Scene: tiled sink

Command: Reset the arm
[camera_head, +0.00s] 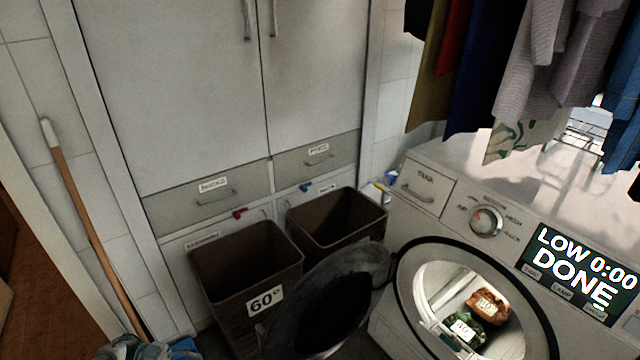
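Neither of my grippers and no part of my arms can be made out in the head view. The washing machine (400,205) stands at the lower right. Its round door (330,295) is swung open to the left. Inside the drum opening lie a brown-orange item (488,306) and a green item (466,330), each with a white label. The display (583,270) reads "LOW 0:00 DONE".
Two dark bins, one marked 60° (250,265) and one behind it (337,222), stand left of the machine, close to the open door. Clothes (490,70) hang above the machine. A broom handle (90,225) leans at the left. A grey bundle (135,348) lies at the bottom left.

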